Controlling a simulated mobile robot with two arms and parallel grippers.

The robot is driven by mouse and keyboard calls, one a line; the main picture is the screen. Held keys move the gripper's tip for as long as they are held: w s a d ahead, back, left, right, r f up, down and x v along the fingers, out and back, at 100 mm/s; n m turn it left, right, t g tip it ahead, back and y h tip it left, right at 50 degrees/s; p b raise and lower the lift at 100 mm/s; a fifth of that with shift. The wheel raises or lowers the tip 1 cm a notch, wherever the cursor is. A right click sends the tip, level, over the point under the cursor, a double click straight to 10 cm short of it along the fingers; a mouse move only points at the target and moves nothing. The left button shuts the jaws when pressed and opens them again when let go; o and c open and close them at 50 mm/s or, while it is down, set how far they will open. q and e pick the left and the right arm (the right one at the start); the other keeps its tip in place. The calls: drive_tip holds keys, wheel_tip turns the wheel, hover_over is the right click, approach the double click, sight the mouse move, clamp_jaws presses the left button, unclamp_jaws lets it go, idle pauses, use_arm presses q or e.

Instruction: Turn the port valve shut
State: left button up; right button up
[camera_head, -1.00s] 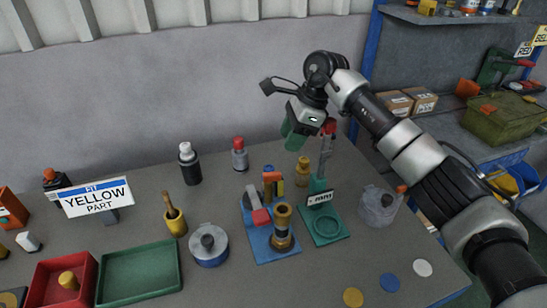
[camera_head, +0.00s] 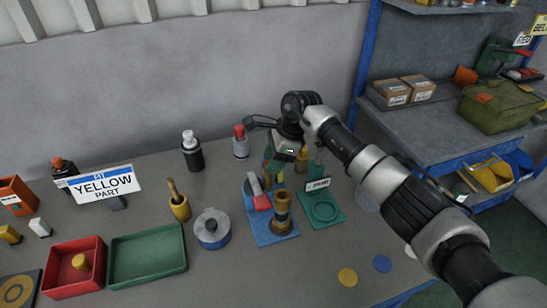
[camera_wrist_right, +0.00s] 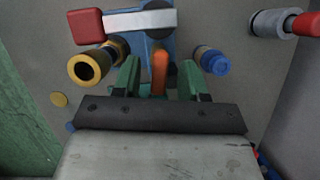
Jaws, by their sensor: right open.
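The valve fixture stands on a blue plate (camera_head: 275,237), with a brass cylinder (camera_head: 282,212) at its front and a pale lever with a red grip (camera_head: 262,202) on its left. In the right wrist view, an orange handle (camera_wrist_right: 160,72) stands between a brass ring (camera_wrist_right: 88,68) on the left and a blue-ended fitting (camera_wrist_right: 214,63) on the right. My right gripper (camera_head: 272,172) is open above the back of the plate. Its green fingers are on either side of the orange handle; contact is unclear. My left gripper is not in view.
A green plate (camera_head: 328,217) with a small sign is right of the fixture, partly behind my right arm. A round tin (camera_head: 212,230) and yellow pot (camera_head: 181,208) stand left. Bottles (camera_head: 192,152) stand behind. Red (camera_head: 52,288) and green (camera_head: 165,268) trays are at left.

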drive_tip(key=c, duration=0.3)
clamp_jaws()
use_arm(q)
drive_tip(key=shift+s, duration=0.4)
